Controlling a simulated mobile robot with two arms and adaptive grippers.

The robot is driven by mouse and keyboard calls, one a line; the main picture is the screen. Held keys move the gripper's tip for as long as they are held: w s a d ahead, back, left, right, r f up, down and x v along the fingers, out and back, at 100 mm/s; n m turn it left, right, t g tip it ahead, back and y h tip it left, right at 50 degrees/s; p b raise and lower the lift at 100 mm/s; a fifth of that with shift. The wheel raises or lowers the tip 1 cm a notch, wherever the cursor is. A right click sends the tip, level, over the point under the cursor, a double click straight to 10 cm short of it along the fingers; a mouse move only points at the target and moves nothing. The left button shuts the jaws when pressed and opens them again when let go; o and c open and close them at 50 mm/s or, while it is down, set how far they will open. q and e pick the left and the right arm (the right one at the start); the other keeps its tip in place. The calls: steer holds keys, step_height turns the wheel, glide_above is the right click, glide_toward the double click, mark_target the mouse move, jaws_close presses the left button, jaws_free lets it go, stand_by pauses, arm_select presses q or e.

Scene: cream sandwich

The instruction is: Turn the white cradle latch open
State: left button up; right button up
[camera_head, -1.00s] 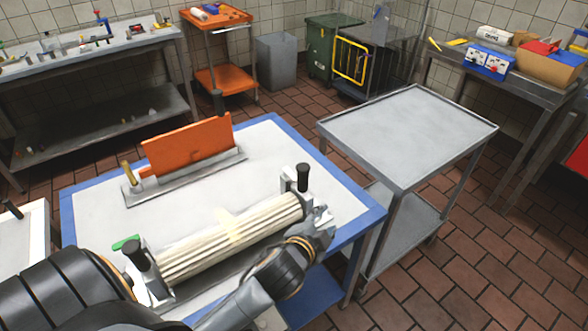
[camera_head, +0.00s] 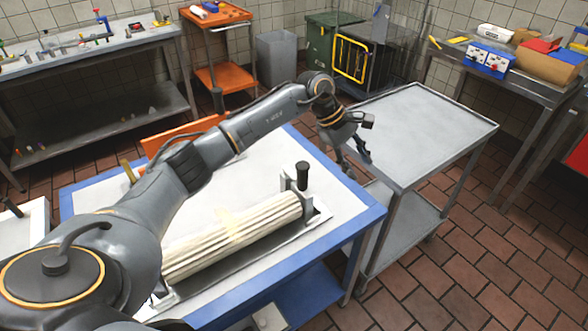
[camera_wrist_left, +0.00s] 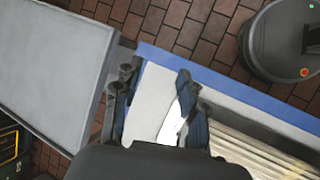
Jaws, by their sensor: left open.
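A fluted cream roller (camera_head: 235,240) lies in a grey metal cradle (camera_head: 312,221) on the blue-edged table (camera_head: 366,222); the roller also shows in the left wrist view (camera_wrist_left: 262,150). A black knob (camera_head: 303,174) stands upright on a bracket at the cradle's right end. I cannot clearly make out the white latch; my arm hides the cradle's left end. My left gripper (camera_head: 356,168) is open and empty, pointing down beyond the right end of the roller, near the table's right edge. In the left wrist view its fingers (camera_wrist_left: 155,105) are spread. My right gripper is not in view.
An empty grey cart (camera_head: 425,130) stands right of the table. My left arm stretches across the table and partly covers an orange panel (camera_head: 175,138). A grey bin (camera_head: 277,57) and an orange trolley (camera_head: 218,80) stand behind. The white tabletop in front of the panel is bare.

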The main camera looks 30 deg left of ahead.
mark_target(294, 175)
arm_select(q)
steer(key=s+a+r+g+y, duration=0.1)
steer(key=a+r+y, duration=0.15)
steer(key=a, duration=0.55)
steer(key=s+a+r+g+y, duration=0.1)
steer(key=s+a+r+y, duration=0.15)
steer(key=a, duration=0.65)
steer(key=shift+y, duration=0.3)
steer(key=f+p, duration=0.1)
steer(key=f, duration=0.3)
steer(key=f+p, duration=0.1)
steer(key=f, duration=0.4)
steer(key=w+f+p, duration=0.1)
steer(key=f, duration=0.4)
steer(key=shift+d, duration=0.2)
steer(key=shift+c, duration=0.6)
jaws_close()
